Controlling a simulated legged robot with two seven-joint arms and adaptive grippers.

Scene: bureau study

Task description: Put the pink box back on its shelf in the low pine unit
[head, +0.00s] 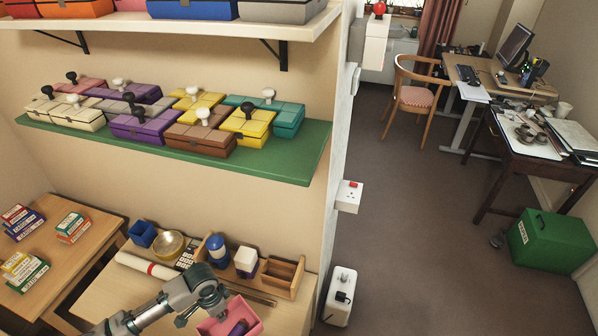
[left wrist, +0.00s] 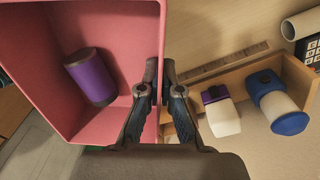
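The pink box (head: 247,310) is an open-topped box at the bottom edge of the head view, partly hidden by my gripper and cut off by the frame. It fills the upper left of the left wrist view (left wrist: 45,30). A purple cylinder with dark ends (left wrist: 90,77) lies inside it. My left gripper (head: 212,302) is at the box's edge. In the left wrist view its fingers (left wrist: 160,65) are closed on one side wall, one inside and one outside. I cannot tell whether the box is lifted. My right gripper is not in view. I cannot identify the low pine unit's shelf.
A wooden surface (head: 115,295) holds a white roll (head: 148,267), a blue cup (head: 142,234), a blue-topped jar (head: 217,250) and a wooden tray (head: 284,277). A green shelf (head: 300,165) with lidded boxes hangs above. A table with card boxes (head: 88,245) stands left.

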